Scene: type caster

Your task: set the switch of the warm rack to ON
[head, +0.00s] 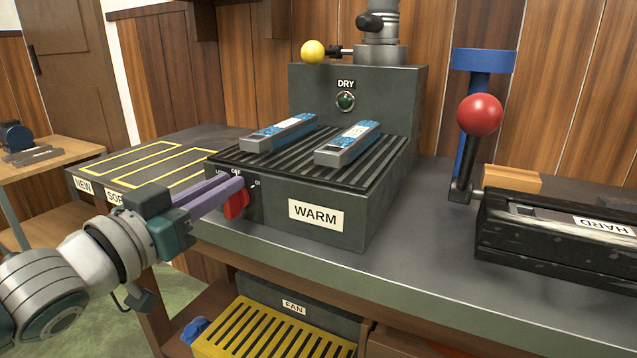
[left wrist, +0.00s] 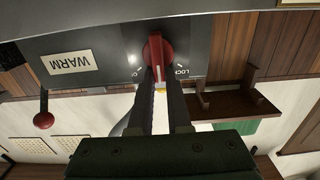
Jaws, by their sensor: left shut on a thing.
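The warm rack (head: 375,215) is a dark grey box with a ribbed top and a WARM label on its front. Its red switch (head: 235,205) is on the front face at the left, with small labels around it. The red switch also shows in the left wrist view (left wrist: 154,48), with a LOCK label to its right; the other labels are too small or hidden. My left gripper (head: 240,183) is shut on the red switch, its purple fingers reaching in from the left. Its fingers show below the switch in the left wrist view (left wrist: 160,78). My right gripper is not in view.
Two blue-topped grey bars (head: 347,143) lie on the rack's ribs. A DRY panel with a dark green lamp (head: 345,100) stands behind. A red-knobbed lever (head: 480,115) and black press (head: 555,240) stand right. Yellow-outlined mats (head: 135,165) lie left; a yellow FAN grate (head: 270,330) is below.

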